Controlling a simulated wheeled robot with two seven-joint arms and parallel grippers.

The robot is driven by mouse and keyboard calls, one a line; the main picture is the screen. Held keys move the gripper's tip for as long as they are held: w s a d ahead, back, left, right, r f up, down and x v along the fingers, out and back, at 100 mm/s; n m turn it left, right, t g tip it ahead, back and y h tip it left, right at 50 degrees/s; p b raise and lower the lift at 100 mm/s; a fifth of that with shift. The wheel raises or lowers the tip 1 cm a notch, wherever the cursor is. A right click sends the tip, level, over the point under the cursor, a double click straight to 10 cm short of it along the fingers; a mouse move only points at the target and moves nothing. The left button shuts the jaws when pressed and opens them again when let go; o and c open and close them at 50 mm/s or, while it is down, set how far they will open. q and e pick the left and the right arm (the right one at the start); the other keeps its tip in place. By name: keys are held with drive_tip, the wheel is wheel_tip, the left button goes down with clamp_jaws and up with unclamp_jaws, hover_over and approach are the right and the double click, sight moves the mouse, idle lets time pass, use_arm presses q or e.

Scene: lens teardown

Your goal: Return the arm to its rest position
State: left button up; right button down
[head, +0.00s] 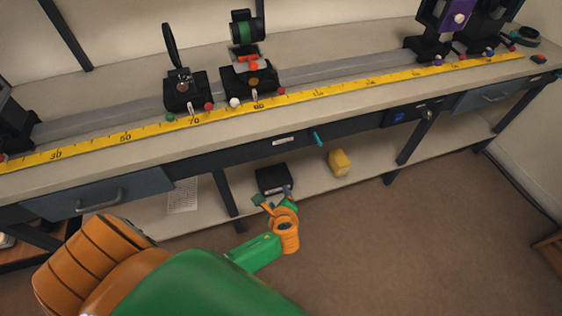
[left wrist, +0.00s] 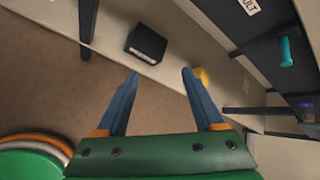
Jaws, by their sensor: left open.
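My left arm comes in from the lower left of the head view, green and orange. Its left gripper (head: 272,197) is in front of the bench, at about the height of the lower shelf in the picture. In the left wrist view the two blue fingers of the left gripper (left wrist: 160,74) are spread apart with nothing between them. They point toward the lower shelf, with a black box (left wrist: 146,44) beyond them. My right gripper is in neither view.
The bench (head: 330,110) carries a rail with a yellow ruler (head: 310,95) and several optical mounts, including a lens holder (head: 183,88). The black box (head: 273,178) and a yellow block (head: 339,162) sit on the lower shelf. A teal handle (head: 318,138) sticks out from the bench front. Open floor (head: 420,240) lies right.

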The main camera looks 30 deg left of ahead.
use_arm(q)
drive_tip(key=s+f+n+g+h+p, duration=0.1)
drive_tip(key=s+f+n, duration=0.4)
drive_tip(key=s, duration=0.5)
drive_tip(key=s+d+f+n+g+h+p, duration=0.1)
drive_tip(key=s+f+n+g+h, duration=0.2)
drive_tip(key=s, duration=0.7)
drive_tip(key=s+d+f+n+g+h+p, duration=0.1)
drive_tip(key=s+f+n+g+h+p, duration=0.1)
drive_tip(key=s+f+n, duration=0.5)
drive_tip(key=s+n+g, duration=0.1)
drive_tip(key=s, duration=0.2)
drive_tip(key=shift+s+f+n, duration=0.15)
drive_tip(key=shift+s+n, duration=0.1)
drive_tip(key=shift+n, duration=0.05)
